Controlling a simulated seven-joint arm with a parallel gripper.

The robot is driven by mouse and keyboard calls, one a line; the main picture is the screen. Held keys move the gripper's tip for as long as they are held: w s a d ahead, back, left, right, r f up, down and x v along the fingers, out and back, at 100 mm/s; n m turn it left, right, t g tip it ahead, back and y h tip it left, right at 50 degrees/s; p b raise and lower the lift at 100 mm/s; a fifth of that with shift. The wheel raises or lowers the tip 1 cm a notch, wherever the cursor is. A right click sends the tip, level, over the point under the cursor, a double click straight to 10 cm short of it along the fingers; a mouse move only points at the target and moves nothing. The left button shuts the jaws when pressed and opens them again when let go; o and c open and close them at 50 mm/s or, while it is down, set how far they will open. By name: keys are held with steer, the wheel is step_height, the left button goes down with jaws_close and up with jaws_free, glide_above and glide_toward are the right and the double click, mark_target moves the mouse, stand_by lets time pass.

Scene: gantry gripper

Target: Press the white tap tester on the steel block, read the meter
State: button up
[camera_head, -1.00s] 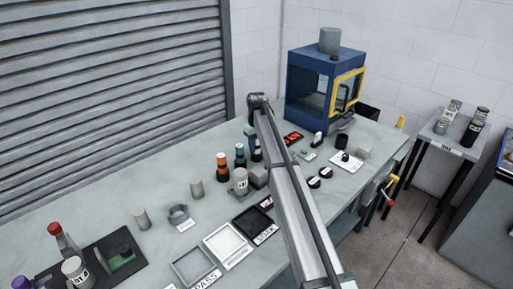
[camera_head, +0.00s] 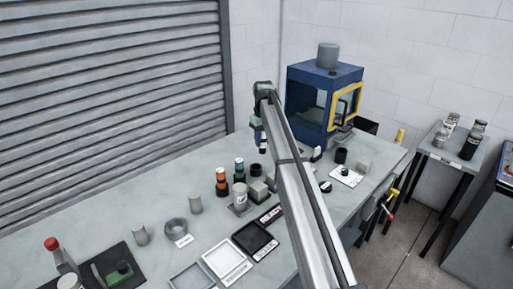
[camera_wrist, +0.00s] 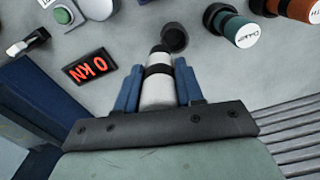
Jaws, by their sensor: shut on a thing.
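A black cup (camera_head: 257,169) stands on the bench below, also in the wrist view (camera_wrist: 174,37). A grey steel block (camera_head: 258,189) sits beside a white can (camera_head: 240,194).
Orange (camera_head: 222,181) and teal (camera_head: 239,168) bottles stand close left of the cup. A blue press with a yellow-framed door (camera_head: 345,100) is behind to the right. Trays (camera_head: 225,257) lie in front. The bench's left back area is clear.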

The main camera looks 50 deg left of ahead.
steer(key=w+d+r, duration=0.1)
steer(key=w+d, duration=0.5)
steer(key=d, duration=0.3)
steer(key=shift+w+d+r, duration=0.2)
steer(key=shift+w+d, duration=0.1)
steer(key=shift+w, duration=0.05)
steer(key=shift+f, duration=3)
steer(key=shift+f, duration=0.55)
steer(key=shift+r, duration=0.1)
step_height(320, 180, up, 7)
stand_by(1.4)
